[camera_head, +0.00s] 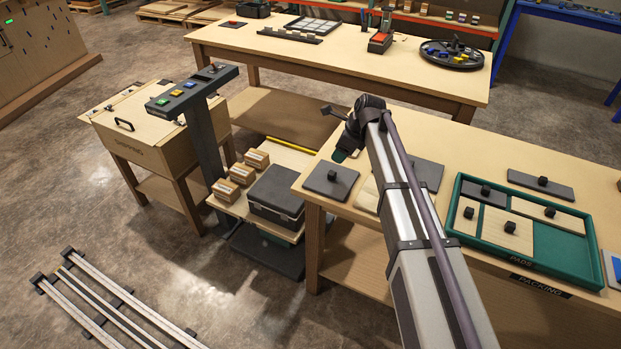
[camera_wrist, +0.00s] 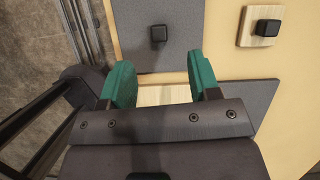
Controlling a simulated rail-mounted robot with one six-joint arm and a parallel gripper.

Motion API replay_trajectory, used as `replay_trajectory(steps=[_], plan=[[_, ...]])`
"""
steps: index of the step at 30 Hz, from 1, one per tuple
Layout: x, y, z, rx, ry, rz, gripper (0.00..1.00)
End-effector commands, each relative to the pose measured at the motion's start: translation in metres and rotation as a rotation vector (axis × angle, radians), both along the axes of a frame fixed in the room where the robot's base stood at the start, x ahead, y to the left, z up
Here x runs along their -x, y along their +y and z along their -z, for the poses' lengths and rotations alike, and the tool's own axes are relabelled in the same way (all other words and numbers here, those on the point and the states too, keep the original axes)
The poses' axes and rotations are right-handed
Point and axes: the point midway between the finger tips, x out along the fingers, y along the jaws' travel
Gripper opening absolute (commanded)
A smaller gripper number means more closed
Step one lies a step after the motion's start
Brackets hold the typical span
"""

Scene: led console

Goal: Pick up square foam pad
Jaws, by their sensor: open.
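A dark grey square pad (camera_head: 329,181) with a black knob lies flat near the left corner of the packing table, and I take it for the square foam pad. In the wrist view the grey pad (camera_wrist: 185,52) and its knob lie just beyond the fingertips, roughly between them. My gripper (camera_head: 341,155) is above and slightly behind the pad in the head view. Its green fingers (camera_wrist: 162,80) are spread wide with nothing between them. The exact height over the pad is hard to judge.
A grey plate (camera_head: 427,173) and pale board lie beside my arm. The wrist view shows a small knobbed wooden piece (camera_wrist: 259,40).

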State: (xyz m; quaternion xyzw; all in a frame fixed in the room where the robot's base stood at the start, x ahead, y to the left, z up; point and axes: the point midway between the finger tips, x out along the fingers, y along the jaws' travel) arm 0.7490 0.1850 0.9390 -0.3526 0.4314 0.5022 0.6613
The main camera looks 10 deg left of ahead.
Motion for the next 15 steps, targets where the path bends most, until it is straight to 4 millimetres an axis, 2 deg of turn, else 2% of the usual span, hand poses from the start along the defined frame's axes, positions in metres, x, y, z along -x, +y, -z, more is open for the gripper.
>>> replay_trajectory(steps=[3,7,12,15], plan=[[0.001,-0.001,0.0,-0.011,0.031,0.088,0.56],[0.001,0.0,0.007,-0.012,0.033,0.093,0.56],[-0.003,0.011,0.042,-0.01,0.032,0.09,0.56],[-0.005,0.018,0.056,-0.01,0.032,0.09,0.56]])
